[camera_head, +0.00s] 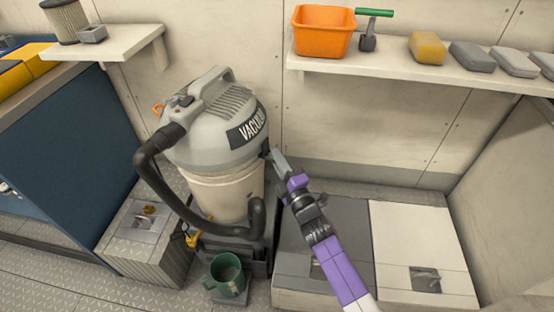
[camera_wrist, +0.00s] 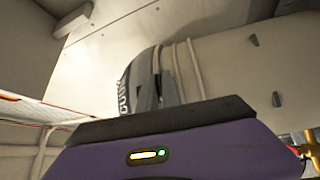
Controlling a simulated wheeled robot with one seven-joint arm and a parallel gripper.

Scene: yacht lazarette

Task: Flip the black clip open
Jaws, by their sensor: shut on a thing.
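The grey vacuum (camera_head: 215,125) stands upright, with a pale drum under its domed lid and a dark label on the lid. My gripper (camera_head: 275,155) reaches its right side at the seam between lid and drum. The black clip (camera_wrist: 157,62) shows in the wrist view as a narrow dark piece beside the label, at the lid's edge. My gripper's grey fingers (camera_wrist: 165,90) are shut there on the clip, which they mostly hide. In the head view the clip is too small and covered to make out.
A black hose (camera_head: 155,180) loops around the vacuum's left and front. A green mug (camera_head: 226,273) stands in front of it. A shelf (camera_head: 400,75) with an orange bin (camera_head: 322,30) hangs at upper right. Low lockers (camera_head: 410,235) lie right of the vacuum.

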